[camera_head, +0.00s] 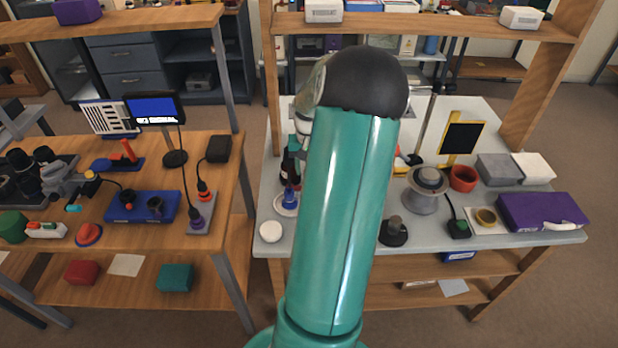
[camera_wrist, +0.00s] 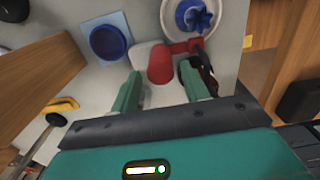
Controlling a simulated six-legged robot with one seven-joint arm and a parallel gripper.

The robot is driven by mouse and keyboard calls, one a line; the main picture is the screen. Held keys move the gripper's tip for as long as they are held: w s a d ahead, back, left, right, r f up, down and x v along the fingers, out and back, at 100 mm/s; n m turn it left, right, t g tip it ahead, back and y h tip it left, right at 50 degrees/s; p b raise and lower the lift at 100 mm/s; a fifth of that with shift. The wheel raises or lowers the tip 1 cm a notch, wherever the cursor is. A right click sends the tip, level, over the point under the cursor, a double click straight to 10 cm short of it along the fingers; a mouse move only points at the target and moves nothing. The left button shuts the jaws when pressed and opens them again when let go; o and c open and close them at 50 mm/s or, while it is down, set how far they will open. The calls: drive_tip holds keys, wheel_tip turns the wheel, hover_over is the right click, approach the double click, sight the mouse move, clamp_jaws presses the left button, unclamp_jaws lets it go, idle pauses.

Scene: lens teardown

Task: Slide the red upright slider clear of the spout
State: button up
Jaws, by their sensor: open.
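In the wrist view, a red upright piece (camera_wrist: 160,66) stands on a white base (camera_wrist: 143,53), and a red bar runs from its top to the right. It matches the red slider in colour. My gripper (camera_wrist: 160,72) is open, with one teal finger on each side of the red piece. I cannot tell whether either finger touches it. A dark part (camera_wrist: 208,68) lies beside the right finger. I cannot clearly pick out the spout. In the head view my arm hides the gripper and this red piece.
A white round dish (camera_wrist: 175,22) with a blue knob (camera_wrist: 195,18) is just beyond the red bar. A blue round part (camera_wrist: 108,42) lies to the left. Wooden shelf post (camera_wrist: 45,75) stands at left. Another red upright (camera_head: 128,150) is on the left bench.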

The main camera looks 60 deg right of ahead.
drive_tip(key=shift+f, duration=2.35)
clamp_jaws()
